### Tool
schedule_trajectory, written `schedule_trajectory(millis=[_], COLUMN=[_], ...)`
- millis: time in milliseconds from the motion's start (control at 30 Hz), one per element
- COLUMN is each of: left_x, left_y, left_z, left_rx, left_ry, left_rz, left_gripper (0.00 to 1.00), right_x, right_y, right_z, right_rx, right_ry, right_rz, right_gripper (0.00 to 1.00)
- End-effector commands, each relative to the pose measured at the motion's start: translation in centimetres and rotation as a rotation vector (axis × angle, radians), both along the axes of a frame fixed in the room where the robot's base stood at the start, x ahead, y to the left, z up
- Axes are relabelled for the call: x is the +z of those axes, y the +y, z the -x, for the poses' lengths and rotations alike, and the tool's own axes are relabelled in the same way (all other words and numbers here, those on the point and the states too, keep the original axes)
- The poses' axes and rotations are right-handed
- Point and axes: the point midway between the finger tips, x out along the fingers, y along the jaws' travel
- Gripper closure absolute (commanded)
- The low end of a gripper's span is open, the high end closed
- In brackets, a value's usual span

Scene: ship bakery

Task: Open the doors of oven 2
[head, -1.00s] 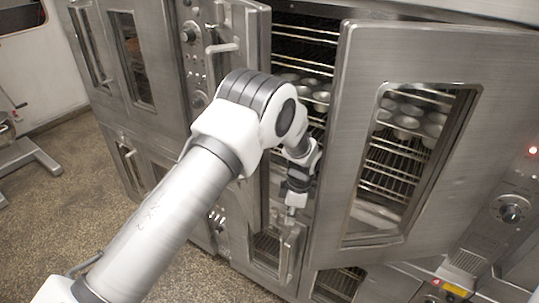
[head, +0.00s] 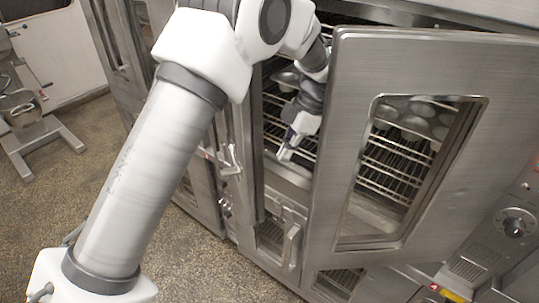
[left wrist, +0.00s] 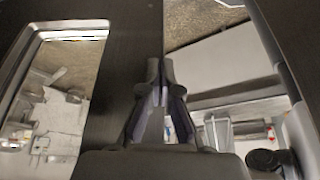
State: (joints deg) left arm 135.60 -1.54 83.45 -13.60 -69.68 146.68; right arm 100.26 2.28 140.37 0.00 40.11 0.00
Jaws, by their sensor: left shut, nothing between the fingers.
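The oven's upper compartment stands open. Its right door (head: 325,150), steel with a window, is swung out. Its left door (head: 246,165) is also swung out, seen nearly edge-on and largely hidden by my left arm. The oven's number does not show. My left gripper (head: 284,154) is shut and empty in the gap between the doors, in front of the racks, near the right door's free edge. I cannot tell whether it touches that door. In the left wrist view the closed fingers (left wrist: 162,108) show beside a dark panel with a window (left wrist: 60,95). My right gripper is out of view.
Wire racks (head: 272,115) with round tins fill the compartment. Lower doors with a handle (head: 292,246) sit below. A control panel with a knob (head: 514,222) is at the right. A mixer stand (head: 40,140) is on the left; the floor between is free.

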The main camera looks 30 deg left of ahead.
Motion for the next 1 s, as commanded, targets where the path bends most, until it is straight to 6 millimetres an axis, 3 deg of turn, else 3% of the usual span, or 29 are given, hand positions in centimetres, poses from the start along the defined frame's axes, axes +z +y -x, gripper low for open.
schedule_trajectory(millis=[33,300,767,1000], left_x=[-1.0,-0.6,-0.6,-0.9], left_y=[0.3,2.6,2.9,4.3], left_z=[0.4,3.1,3.3,4.4], left_rx=[-0.001,-0.001,-0.015,-0.141], left_ry=[0.005,0.000,-0.001,-0.001], left_rz=[0.001,0.002,0.002,0.002], left_gripper=[1.00,1.00,1.00,1.00], right_x=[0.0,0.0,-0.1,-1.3], right_y=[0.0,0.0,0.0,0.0], right_z=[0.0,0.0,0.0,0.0], right_rx=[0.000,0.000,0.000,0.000], right_ry=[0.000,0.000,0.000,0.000], right_rz=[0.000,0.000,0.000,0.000], right_gripper=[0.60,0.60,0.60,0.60])
